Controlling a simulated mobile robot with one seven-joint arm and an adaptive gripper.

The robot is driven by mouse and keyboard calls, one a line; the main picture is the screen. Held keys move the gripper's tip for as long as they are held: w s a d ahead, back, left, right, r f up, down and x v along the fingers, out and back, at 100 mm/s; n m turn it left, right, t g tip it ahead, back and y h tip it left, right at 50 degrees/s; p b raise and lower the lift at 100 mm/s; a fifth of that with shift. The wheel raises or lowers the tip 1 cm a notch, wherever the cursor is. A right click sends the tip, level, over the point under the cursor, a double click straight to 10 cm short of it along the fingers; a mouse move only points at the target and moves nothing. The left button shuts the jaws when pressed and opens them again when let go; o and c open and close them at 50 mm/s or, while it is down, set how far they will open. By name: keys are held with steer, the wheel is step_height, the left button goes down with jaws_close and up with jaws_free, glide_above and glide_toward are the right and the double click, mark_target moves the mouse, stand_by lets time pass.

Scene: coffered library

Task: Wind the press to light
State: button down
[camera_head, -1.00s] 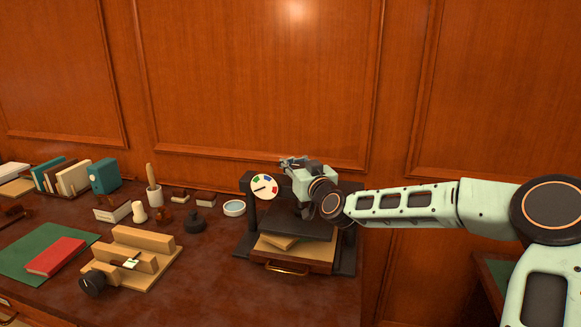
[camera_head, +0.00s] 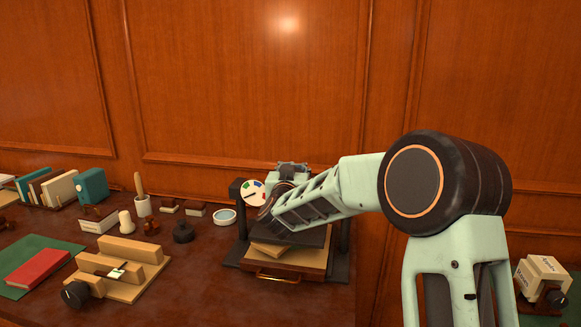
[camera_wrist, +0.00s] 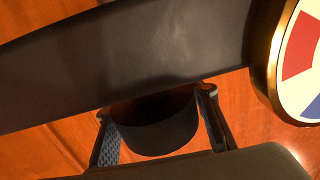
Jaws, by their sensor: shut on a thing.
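The press (camera_head: 342,255) stands on the desk, with a dark frame, a dark flat plate (camera_head: 312,236) and a round white dial (camera_head: 253,193) with coloured segments at its upper left. In the head view my forearm and wrist hide the middle of its top. The wrist view shows the dark crossbeam (camera_wrist: 120,60), the edge of the dial (camera_wrist: 300,60) and a dark round knob (camera_wrist: 155,135). My gripper (camera_wrist: 160,130) is shut on this knob, one finger on each side. I cannot tell which segment the needle points to.
A pale stack (camera_head: 268,250) lies under the plate, above a wooden board with a brass handle (camera_head: 277,279). Left of the press stand a glass lens (camera_head: 225,216), a black stamp (camera_head: 183,232) and a wooden jig (camera_head: 125,270). A red book (camera_head: 38,267) lies farther left.

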steer(key=shift+s+d+f+m+g+h+p, duration=0.1)
steer(key=shift+d+f+m+g+h+p, duration=0.25)
steer(key=shift+h, duration=0.3)
steer(key=shift+s+d+m+g+h, duration=0.1)
steer(key=shift+m+h, duration=0.35)
steer(key=shift+h, duration=0.2)
steer(key=shift+d+h, duration=0.1)
steer(key=shift+h, duration=0.2)
steer(key=c, duration=2)
jaws_free()
steer(key=shift+c, duration=0.2)
steer(key=o, duration=0.6)
steer(key=shift+r, duration=0.2)
steer(key=shift+s+r, duration=0.1)
steer(key=v, duration=1.2)
steer(key=shift+d, duration=0.1)
